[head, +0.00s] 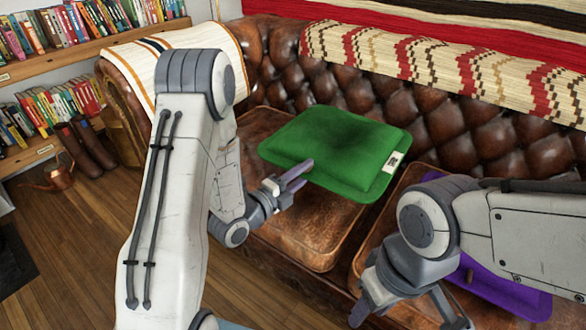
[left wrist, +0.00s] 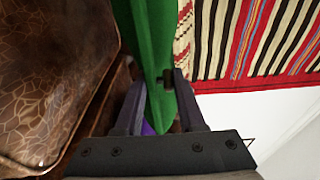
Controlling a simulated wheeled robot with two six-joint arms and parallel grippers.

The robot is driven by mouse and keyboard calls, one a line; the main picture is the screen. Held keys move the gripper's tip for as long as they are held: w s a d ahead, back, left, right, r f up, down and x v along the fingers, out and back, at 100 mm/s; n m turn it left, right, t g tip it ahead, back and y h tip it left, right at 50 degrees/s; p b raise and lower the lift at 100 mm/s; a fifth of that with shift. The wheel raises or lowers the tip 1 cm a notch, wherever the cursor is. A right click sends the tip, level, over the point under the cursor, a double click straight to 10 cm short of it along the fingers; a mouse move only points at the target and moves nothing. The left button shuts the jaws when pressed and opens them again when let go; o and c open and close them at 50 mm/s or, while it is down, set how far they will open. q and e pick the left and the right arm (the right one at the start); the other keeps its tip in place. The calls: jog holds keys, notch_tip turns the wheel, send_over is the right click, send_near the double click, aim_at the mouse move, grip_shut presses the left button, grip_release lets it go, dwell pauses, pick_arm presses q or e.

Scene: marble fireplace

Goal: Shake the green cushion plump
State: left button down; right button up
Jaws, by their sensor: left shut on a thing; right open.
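The green cushion (head: 335,148) is a flat rectangle with a small white label at its right corner. It is over the brown leather sofa in the head view, tilted. My left gripper (head: 297,178) is shut on its near left edge. In the left wrist view the green cushion (left wrist: 150,50) runs down between the two fingers of the left gripper (left wrist: 158,105). My right gripper (head: 410,312) is low at the front of the sofa, apart from the green cushion and empty.
A purple cushion (head: 500,290) lies on the right sofa seat, partly behind my right arm. The leather sofa back (head: 440,125) carries striped blankets (head: 420,60). Bookshelves (head: 90,35), brown boots (head: 80,148) and a copper watering can (head: 60,178) stand at the left.

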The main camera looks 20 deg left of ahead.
pick_arm(q)
jog(key=shift+s+d+r, duration=0.1)
jog(key=shift+d+r, duration=0.1)
jog(key=shift+r, duration=0.45)
notch_tip(320, 180, up, 5)
jog(key=p, duration=0.3)
jog(key=shift+f+p, duration=0.1)
jog(key=shift+p, duration=0.25)
notch_tip(320, 180, up, 8)
jog(key=p, duration=0.5)
notch_tip(320, 180, down, 8)
jog(key=b, duration=0.8)
jog(key=shift+r+p, duration=3.85)
jog(key=shift+p, duration=0.05)
notch_tip(320, 180, down, 7)
jog(key=b, duration=0.7)
jog(key=shift+f, duration=0.2)
